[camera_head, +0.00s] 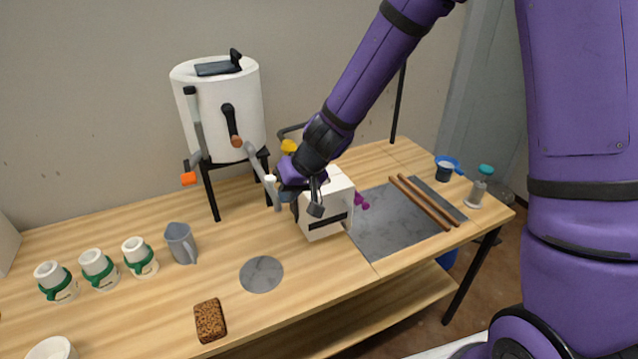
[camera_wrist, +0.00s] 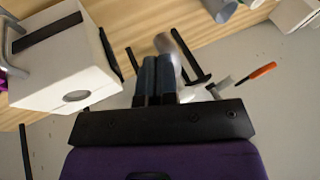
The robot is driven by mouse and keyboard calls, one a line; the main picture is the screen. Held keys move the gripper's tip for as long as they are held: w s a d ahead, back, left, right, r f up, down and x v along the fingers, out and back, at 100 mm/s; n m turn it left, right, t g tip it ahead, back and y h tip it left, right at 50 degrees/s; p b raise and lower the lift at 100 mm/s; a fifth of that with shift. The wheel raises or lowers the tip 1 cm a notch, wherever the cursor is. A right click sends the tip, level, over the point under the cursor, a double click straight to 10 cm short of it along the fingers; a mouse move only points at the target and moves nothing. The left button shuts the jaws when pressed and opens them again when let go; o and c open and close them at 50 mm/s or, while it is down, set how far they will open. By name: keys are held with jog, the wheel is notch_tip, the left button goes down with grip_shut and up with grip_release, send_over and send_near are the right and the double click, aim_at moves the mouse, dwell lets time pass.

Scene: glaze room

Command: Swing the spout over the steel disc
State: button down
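The spout (camera_head: 276,194) is a grey pipe with a pale joint, hanging on the right front of the white tank (camera_head: 217,105). The steel disc (camera_head: 262,274) lies flat on the table, nearer than the spout and slightly left of it. My gripper (camera_head: 288,192) is at the spout's right side, at the height of its hanging pipe. In the wrist view my gripper (camera_wrist: 157,60) has its two fingers close together, with almost no gap. The spout's grey pipe (camera_wrist: 167,45) shows just past the fingertips. I cannot tell whether they touch it.
A white box (camera_head: 328,212) with a dark slot stands right beside my gripper. A grey pitcher (camera_head: 181,243) and several white cups with green bands stand to the left. A brown sponge (camera_head: 210,320) lies in front. A grey slab (camera_head: 385,222) with wooden rods is at right.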

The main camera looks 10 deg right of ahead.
jog(key=shift+s+a+m+t, duration=0.15)
jog(key=shift+a+m, duration=0.15)
jog(key=shift+a, duration=0.25)
jog(key=shift+s+a+m+t, duration=0.15)
jog(key=shift+a+m, duration=0.15)
jog(key=shift+a, duration=0.2)
jog(key=shift+s+a+m+t+h, duration=0.1)
jog(key=shift+a+m+t+h, duration=0.55)
jog(key=shift+a+m, duration=0.8)
jog(key=shift+s+a+m+t+h, duration=0.1)
jog(key=shift+a+m+t+h, duration=0.25)
jog(key=shift+a+m+h, duration=1.05)
jog(key=shift+d+m+y, duration=0.25)
jog(key=shift+m+y, duration=0.1)
jog(key=shift+y, duration=0.1)
